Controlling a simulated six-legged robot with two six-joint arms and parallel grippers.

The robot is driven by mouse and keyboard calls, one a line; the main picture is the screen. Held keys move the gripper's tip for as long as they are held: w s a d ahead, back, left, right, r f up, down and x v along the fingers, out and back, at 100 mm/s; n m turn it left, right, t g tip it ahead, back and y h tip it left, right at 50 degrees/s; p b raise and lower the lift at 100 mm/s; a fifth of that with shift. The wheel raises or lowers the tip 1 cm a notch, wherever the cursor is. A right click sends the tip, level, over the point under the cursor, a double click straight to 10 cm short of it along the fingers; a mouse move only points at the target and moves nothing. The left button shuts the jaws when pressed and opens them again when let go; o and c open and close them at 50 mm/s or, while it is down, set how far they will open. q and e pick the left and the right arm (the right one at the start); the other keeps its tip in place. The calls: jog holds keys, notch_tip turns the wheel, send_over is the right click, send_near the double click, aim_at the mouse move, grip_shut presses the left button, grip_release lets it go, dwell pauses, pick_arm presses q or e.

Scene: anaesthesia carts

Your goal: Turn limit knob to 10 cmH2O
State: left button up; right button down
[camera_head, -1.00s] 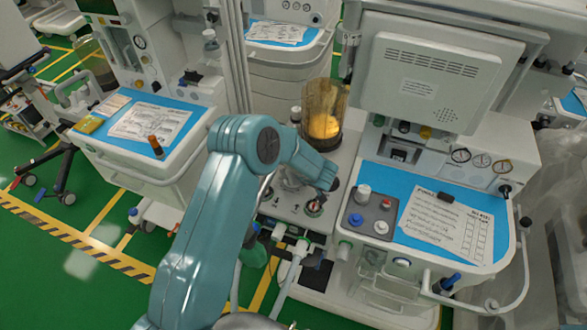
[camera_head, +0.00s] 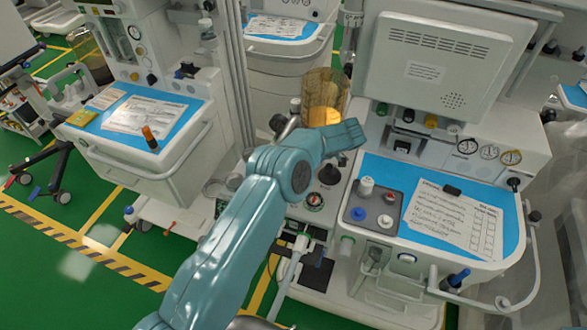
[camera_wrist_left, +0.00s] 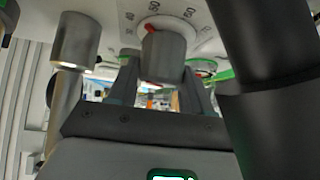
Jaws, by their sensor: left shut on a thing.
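The limit knob (camera_wrist_left: 165,58), a grey cylinder, sits on a white dial (camera_wrist_left: 205,35) in the left wrist view. A red mark (camera_wrist_left: 148,28) shows at the knob's upper left edge. My left gripper (camera_wrist_left: 160,78) has a dark finger on either side of the knob and is shut on it. In the head view my left arm reaches to the middle anaesthesia cart (camera_head: 385,285); I cannot make out the fingers or the held knob there. My right gripper is not in view.
A metal post (camera_wrist_left: 75,42) stands left of the gripper and a large dark cylinder (camera_wrist_left: 270,90) close on its right. In the head view an amber canister (camera_head: 325,92) stands behind my arm. A blue worktop (camera_head: 400,180) with a paper sheet (camera_head: 455,212) lies to the right.

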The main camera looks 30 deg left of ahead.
pick_arm(q)
jog(key=shift+s+f+n+g+h+b, duration=0.1)
jog(key=shift+f+n+g+h+b, duration=0.15)
jog(key=shift+n+g+b, duration=0.6)
jog(key=shift+r, duration=0.1)
jog(key=o, duration=0.9)
jog(key=shift+a, duration=0.1)
jog(key=shift+c, duration=0.2)
jog(key=shift+o, duration=0.9)
jog(key=shift+r, duration=0.1)
